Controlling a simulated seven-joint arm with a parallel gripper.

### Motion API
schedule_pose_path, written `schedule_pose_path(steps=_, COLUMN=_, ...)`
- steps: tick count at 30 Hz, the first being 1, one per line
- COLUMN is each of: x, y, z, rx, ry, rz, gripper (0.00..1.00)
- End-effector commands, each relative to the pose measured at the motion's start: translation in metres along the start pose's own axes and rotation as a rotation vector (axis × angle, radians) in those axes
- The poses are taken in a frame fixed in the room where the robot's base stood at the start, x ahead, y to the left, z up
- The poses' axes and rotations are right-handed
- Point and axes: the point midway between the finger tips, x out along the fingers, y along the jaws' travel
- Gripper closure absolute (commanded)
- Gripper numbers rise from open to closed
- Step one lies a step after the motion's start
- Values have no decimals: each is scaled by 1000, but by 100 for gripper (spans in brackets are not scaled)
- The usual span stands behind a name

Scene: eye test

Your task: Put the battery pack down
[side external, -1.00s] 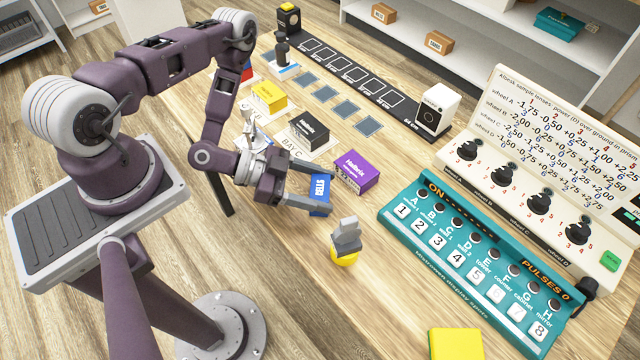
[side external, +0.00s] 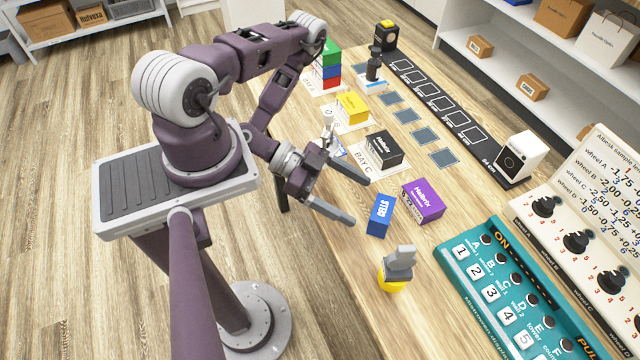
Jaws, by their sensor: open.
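A blue box (side external: 380,215) with white lettering, which seems to read CELLS, rests on the wooden table; I take it as the battery pack. My gripper (side external: 357,197) is open, its two grey fingers spread apart. Nothing is between them. The fingertips point toward the blue box from its left side and are apart from it in the picture. The whole near face of the box shows.
A purple box (side external: 423,202) stands close to the right of the blue box. A black box (side external: 384,150) sits behind, on a BAY C card. A grey-topped yellow object (side external: 397,268) stands in front. A teal switch panel (side external: 500,285) lies to the right.

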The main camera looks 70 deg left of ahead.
Motion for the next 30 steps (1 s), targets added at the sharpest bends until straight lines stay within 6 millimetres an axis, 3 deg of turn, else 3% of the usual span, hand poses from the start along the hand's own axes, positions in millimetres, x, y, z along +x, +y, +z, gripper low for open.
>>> schedule_pose_path(steps=6, x=-52, y=-1, z=22, rx=0, ry=0, rz=-5, gripper=15)
schedule_pose_path(steps=12, x=-70, y=0, z=29, rx=1, ry=0, rz=-1, gripper=15)
schedule_pose_path(steps=25, x=-70, y=0, z=28, rx=13, ry=-2, rz=14, gripper=15)
schedule_pose_path(steps=28, x=-56, y=0, z=18, rx=139, ry=-31, rz=145, gripper=15)
schedule_pose_path(steps=30, x=-38, y=0, z=4, rx=312, ry=-87, rz=311, gripper=15)
